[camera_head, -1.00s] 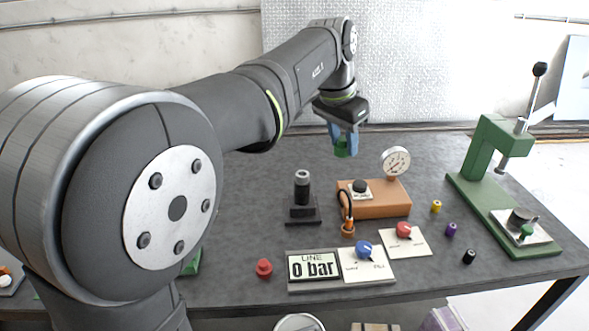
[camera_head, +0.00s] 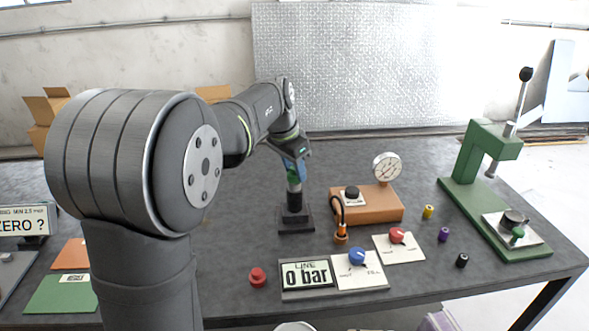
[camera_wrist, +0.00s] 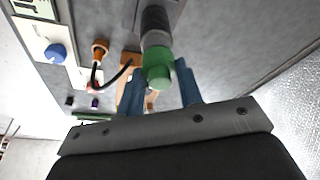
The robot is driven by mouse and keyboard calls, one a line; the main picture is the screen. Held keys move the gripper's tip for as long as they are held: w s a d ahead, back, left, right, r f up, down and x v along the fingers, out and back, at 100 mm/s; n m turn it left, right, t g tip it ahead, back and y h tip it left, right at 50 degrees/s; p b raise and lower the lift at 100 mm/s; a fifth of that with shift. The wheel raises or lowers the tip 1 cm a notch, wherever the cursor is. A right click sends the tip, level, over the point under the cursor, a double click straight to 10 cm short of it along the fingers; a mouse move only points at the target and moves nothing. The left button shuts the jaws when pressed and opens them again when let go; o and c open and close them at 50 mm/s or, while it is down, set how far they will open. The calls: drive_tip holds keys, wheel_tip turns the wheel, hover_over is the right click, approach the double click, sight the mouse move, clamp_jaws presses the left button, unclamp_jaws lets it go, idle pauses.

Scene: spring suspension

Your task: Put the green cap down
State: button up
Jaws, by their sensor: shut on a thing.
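The green cap (camera_head: 293,178) is between the blue fingers of my gripper (camera_head: 294,168), which is shut on it. In the wrist view the cap (camera_wrist: 158,68) shows between the two fingertips, in line with a dark upright cylinder (camera_wrist: 155,25). In the head view the cap is right above or on top of that cylinder (camera_head: 294,200), which stands upright on a black stand (camera_head: 296,222). I cannot tell whether the cap touches the cylinder's top, as the fingers partly hide it.
An orange block with a gauge (camera_head: 386,167) and a black hose stands right of the stand. In front are the pressure display (camera_head: 306,274), two knob panels and a red cap (camera_head: 258,277). Small coloured caps and a green press (camera_head: 485,165) are at right.

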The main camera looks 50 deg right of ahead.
drive_tip(key=shift+f, duration=0.25)
drive_tip(key=o, duration=1)
drive_tip(key=shift+c, duration=0.2)
drive_tip(key=v, duration=1.2)
